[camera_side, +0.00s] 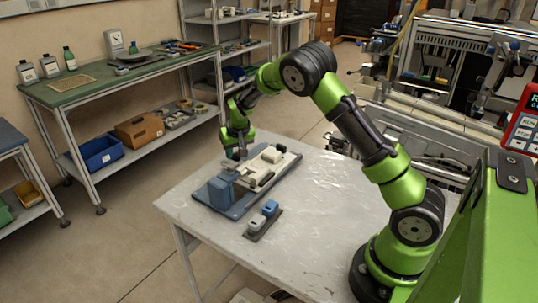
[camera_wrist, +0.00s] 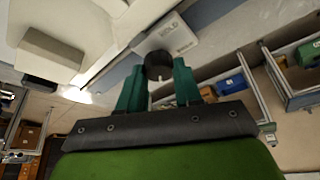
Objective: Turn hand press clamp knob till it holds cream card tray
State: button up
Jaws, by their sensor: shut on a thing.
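The hand press stands on the table, with a blue-grey base plate (camera_side: 236,211) and a blue block (camera_side: 215,193) at its near left end. The cream card tray (camera_side: 276,158) lies on the far right part of the plate. In the wrist view a cream block (camera_wrist: 50,47), seemingly part of the tray, fills the upper left. My gripper (camera_side: 238,152) points down over the press. In the wrist view its two teal fingers (camera_wrist: 158,78) are shut on a dark round knob (camera_wrist: 158,64). A pale block marked HOLD (camera_wrist: 170,38) sits beside the knob. The clamp's contact with the tray is hidden.
A small dark stand with blue and grey blocks (camera_side: 262,221) sits on the table in front of the press. The white table (camera_side: 315,215) is clear to the right. A green-topped bench (camera_side: 120,75) with bottles and bins stands at the back left.

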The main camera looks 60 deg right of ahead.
dwell(0.3)
jog(key=o, duration=1)
jog(key=shift+o, duration=0.2)
jog(key=v, duration=1.7)
jog(key=shift+w, duration=0.2)
